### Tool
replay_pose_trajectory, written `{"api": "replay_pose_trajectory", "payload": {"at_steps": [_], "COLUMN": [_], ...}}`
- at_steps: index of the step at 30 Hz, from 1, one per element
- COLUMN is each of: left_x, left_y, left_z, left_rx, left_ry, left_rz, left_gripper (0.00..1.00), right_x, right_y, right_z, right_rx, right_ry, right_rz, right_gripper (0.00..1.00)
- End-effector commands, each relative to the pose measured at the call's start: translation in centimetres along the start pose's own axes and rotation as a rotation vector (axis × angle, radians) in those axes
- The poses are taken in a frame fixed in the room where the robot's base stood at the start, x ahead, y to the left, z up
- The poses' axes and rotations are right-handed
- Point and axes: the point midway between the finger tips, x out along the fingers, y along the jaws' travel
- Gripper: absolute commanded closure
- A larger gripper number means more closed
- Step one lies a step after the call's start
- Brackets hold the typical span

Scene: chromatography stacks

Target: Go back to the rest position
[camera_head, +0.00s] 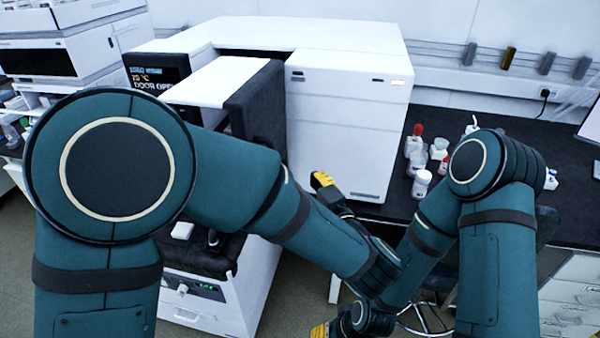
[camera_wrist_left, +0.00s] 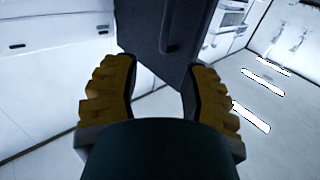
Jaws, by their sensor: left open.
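My left arm comes in from the left across the front of the white instrument (camera_head: 345,125). My left gripper (camera_head: 322,180), with yellow fingertips, shows partly behind my own forearm, near the instrument's lower front. In the left wrist view its two yellow fingers (camera_wrist_left: 160,95) are spread apart with nothing between them. The dark open door (camera_wrist_left: 172,40) of the instrument is beyond them; it also shows in the head view (camera_head: 258,105). My right gripper (camera_head: 320,330) is at the bottom edge, mostly cut off, so its opening cannot be seen.
The instrument's display (camera_head: 152,77) reads "DOOR OPEN". Several bottles, one with a red cap (camera_head: 415,135), stand on the dark bench (camera_head: 450,115) to its right. A lower white unit (camera_head: 215,300) is below the door. Another white instrument (camera_head: 65,50) stands at the back left.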

Motion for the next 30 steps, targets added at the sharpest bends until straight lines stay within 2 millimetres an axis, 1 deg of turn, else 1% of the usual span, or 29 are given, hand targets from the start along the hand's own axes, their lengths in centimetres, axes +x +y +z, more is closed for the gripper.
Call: {"api": "replay_pose_trajectory", "payload": {"at_steps": [3,5,8,11,12,14,15,16,17,18,20,21,23,24,27,30], "left_x": [0.1,0.5,2.4,5.1,6.0,6.9,7.2,7.2,7.0,6.5,5.3,4.2,2.2,0.8,-2.4,-5.0], "left_y": [0.0,0.0,-0.1,-0.5,-0.9,-1.8,-2.6,-3.4,-4.2,-5.3,-7.3,-8.8,-10.9,-12.3,-15.4,-17.5], "left_z": [0.1,0.6,2.9,7.6,10.0,13.8,16.4,18.3,20.2,22.7,26.2,28.2,30.8,32.3,34.7,36.0], "left_rx": [0.0,-0.001,-0.01,-0.024,-0.03,-0.039,-0.045,-0.048,-0.052,-0.056,-0.062,-0.065,-0.07,-0.073,-0.076,-0.075], "left_ry": [-0.001,-0.01,-0.058,-0.165,-0.228,-0.336,-0.417,-0.481,-0.548,-0.641,-0.784,-0.879,-1.019,-1.106,-1.289,-1.416], "left_rz": [0.002,0.013,0.066,0.165,0.214,0.283,0.323,0.351,0.377,0.407,0.444,0.462,0.482,0.49,0.5,0.505], "left_gripper": [0.57,0.57,0.57,0.57,0.57,0.57,0.57,0.57,0.57,0.57,0.57,0.57,0.57,0.57,0.57,0.57], "right_x": [0.0,0.0,0.0,0.0,0.0,0.0,0.0,0.0,0.0,0.0,0.0,0.0,0.0,0.0,0.0,0.0], "right_y": [0.0,0.0,0.0,0.0,0.0,0.0,0.0,0.0,0.0,0.0,0.0,0.0,0.0,0.0,0.0,0.0], "right_z": [0.0,0.0,0.0,0.0,0.0,0.0,0.0,0.0,0.0,0.0,0.0,0.0,0.0,0.0,0.0,0.0], "right_rx": [0.0,0.0,0.0,0.0,0.0,0.0,0.0,0.0,0.0,0.0,0.0,0.0,0.0,0.0,0.0,0.0], "right_ry": [0.0,0.0,0.0,0.0,0.0,0.0,0.0,0.0,0.0,0.0,0.0,0.0,0.0,0.0,0.0,0.0], "right_rz": [0.0,0.0,0.0,0.0,0.0,0.0,0.0,0.0,0.0,0.0,0.0,0.0,0.0,0.0,0.0,0.0], "right_gripper": [0.53,0.53,0.53,0.53,0.53,0.53,0.53,0.53,0.53,0.53,0.53,0.53,0.53,0.53,0.53,0.53]}}
